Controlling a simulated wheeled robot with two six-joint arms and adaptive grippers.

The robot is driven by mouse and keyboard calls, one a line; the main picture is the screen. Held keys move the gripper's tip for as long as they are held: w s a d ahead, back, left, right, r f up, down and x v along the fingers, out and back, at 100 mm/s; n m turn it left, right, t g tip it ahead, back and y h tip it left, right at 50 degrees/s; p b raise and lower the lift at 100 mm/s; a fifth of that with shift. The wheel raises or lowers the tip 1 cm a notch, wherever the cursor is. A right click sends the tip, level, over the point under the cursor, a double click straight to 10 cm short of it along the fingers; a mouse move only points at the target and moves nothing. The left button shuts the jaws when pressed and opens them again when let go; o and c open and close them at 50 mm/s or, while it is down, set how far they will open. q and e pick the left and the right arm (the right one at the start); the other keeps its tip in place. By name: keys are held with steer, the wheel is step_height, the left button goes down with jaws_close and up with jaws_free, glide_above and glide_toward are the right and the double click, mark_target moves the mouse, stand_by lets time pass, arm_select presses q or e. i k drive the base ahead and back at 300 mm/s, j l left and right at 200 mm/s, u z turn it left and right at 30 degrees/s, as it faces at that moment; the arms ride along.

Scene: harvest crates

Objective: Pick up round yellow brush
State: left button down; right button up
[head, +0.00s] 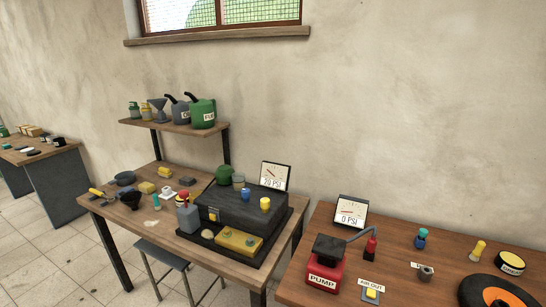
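I cannot tell for sure which thing is the round yellow brush. A round yellow thing with a dark side and a small label (511,262) lies at the right end of the right table. A small upright yellow piece (478,249) stands to its left. On the left table are a yellow-handled tool (97,192), a yellow block (146,187), another yellow piece (165,172) and a yellow knob-like piece (265,204) on the dark case. Neither of my grippers is in view.
The left table (150,232) is crowded, with a large dark case (240,207). The right table (450,285) holds a red pump (325,276), a gauge (350,212) and a black-and-orange wheel (497,297). A stool (175,262) stands before the left table. A shelf (172,127) holds cans.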

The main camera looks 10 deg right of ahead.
mark_target(474, 257)
steer(key=z, duration=1.8)
steer(key=l, duration=0.8)
steer(key=l+u, duration=0.1)
steer(key=u, duration=0.25)
steer(key=l+u, duration=0.15)
steer(key=u, duration=0.25)
steer(key=l+u, duration=0.1)
steer(key=u, duration=0.25)
